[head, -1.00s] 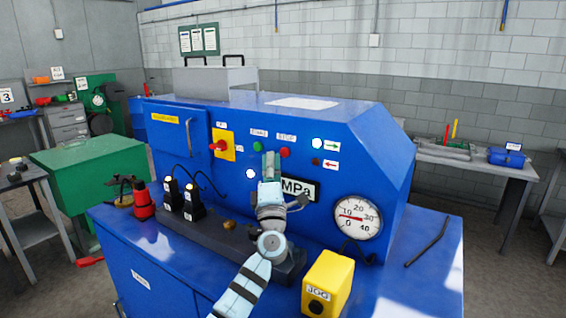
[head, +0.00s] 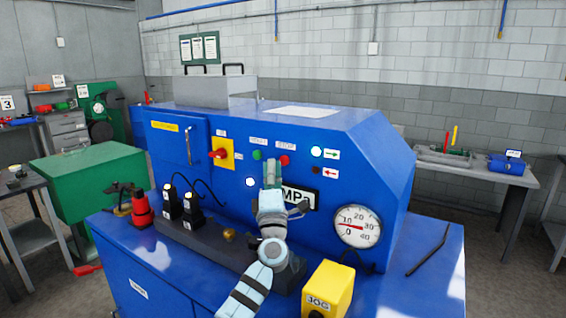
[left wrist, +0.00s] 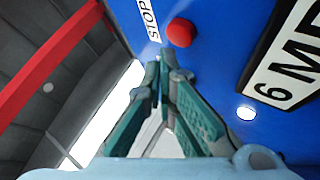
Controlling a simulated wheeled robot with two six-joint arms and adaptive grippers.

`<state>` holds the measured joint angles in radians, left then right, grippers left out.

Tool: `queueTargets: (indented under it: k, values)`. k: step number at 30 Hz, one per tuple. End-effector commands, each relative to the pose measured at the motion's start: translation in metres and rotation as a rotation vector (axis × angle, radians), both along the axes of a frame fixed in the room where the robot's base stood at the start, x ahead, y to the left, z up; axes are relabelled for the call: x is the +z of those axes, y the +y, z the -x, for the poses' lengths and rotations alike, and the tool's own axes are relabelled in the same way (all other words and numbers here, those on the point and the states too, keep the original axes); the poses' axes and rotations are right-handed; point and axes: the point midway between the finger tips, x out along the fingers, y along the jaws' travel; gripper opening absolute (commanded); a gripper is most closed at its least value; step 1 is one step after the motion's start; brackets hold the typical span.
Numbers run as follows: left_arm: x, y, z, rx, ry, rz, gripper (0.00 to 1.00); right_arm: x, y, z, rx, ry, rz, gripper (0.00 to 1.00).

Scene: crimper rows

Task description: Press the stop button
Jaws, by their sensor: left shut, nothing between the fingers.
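The stop button (head: 285,160) is a round red button on the blue machine's front panel, under a STOP label (head: 285,143). It is large in the left wrist view (left wrist: 180,32), next to its label. My left gripper (head: 271,163) is shut and empty, its fingers pointing at the panel. In the head view its tips are just left of and slightly below the red button. In the left wrist view the fingertips (left wrist: 161,58) are close beside the button; whether they touch the panel cannot be told. My right gripper is not in view.
A green button (head: 257,155) sits left of the red one. A red-knobbed yellow switch (head: 220,153), lit lamp (head: 316,152), MPa display (head: 300,195) and pressure gauge (head: 357,226) are on the panel. A yellow JOG box (head: 328,287) stands at the front right.

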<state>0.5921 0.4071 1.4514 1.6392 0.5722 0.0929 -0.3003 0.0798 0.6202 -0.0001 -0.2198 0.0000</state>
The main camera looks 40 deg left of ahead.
Motion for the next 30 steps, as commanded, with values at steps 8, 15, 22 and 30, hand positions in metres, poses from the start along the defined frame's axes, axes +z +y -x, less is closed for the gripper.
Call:
queueTargets:
  k: [8,15,22,30]
  values:
    - [0.0,0.0,0.0,0.0,0.0,0.0,0.0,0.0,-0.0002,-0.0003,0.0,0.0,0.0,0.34]
    - [0.0,0.0002,-0.0017,0.0,-0.001,0.0,0.0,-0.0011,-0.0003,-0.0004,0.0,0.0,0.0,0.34]
    - [0.0,0.0006,-0.0084,0.0,0.0,0.0,0.0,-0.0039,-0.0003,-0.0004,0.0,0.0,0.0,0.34]
    - [0.0003,0.0008,-0.0084,0.0,0.0,0.0,0.0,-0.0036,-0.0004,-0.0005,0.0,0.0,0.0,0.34]
